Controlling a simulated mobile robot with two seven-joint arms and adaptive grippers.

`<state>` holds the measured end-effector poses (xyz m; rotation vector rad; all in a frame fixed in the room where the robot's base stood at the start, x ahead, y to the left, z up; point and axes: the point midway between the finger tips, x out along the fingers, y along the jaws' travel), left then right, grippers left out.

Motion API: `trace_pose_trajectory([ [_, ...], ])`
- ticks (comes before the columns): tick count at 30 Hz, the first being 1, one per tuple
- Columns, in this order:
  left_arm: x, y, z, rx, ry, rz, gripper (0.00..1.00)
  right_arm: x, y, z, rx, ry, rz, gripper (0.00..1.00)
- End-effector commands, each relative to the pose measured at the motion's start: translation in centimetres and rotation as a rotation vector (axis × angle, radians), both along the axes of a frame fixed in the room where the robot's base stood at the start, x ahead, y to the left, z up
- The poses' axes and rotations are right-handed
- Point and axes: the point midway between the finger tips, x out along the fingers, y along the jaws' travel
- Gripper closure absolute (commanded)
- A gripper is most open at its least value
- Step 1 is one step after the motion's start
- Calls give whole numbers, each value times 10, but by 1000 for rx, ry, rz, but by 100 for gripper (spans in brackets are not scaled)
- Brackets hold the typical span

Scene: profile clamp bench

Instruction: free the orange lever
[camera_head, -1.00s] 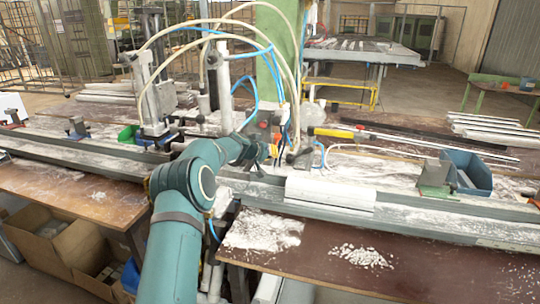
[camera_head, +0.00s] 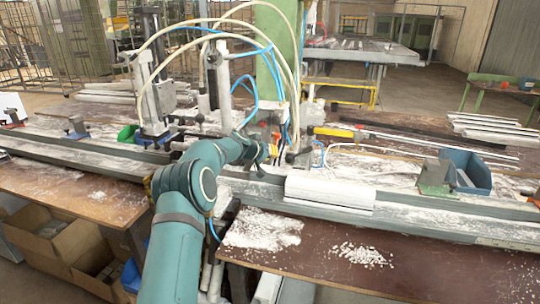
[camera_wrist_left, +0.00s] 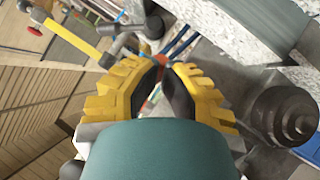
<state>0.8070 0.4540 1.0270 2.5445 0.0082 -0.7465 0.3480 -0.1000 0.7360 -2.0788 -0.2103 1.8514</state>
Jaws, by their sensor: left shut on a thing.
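My left gripper (camera_wrist_left: 165,82) has its yellow-padded fingers closed together in the left wrist view. A small patch of the orange lever (camera_wrist_left: 154,92) shows between the dark inner finger faces; most of it is hidden by the fingers. In the head view my left arm reaches in to the clamp station at the middle of the bench, and the left gripper (camera_head: 264,156) is a small dark shape beside the hoses there. The lever cannot be made out clearly in that view. My right gripper is not in view.
A long grey profile rail (camera_head: 405,210) runs along the bench, with a white block (camera_head: 330,189) on it. Blue and cream hoses arch above my wrist. A yellow handle (camera_wrist_left: 62,40) with a red knob lies nearby. A blue bin (camera_head: 466,172) stands at the right.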

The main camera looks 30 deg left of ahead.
Motion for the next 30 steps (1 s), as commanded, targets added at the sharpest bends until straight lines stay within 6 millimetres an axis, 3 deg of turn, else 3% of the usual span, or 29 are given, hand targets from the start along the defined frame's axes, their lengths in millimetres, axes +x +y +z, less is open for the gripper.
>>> trace_pose_trajectory([
  [30,1,0,16,0,0,0,100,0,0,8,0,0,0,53],
])
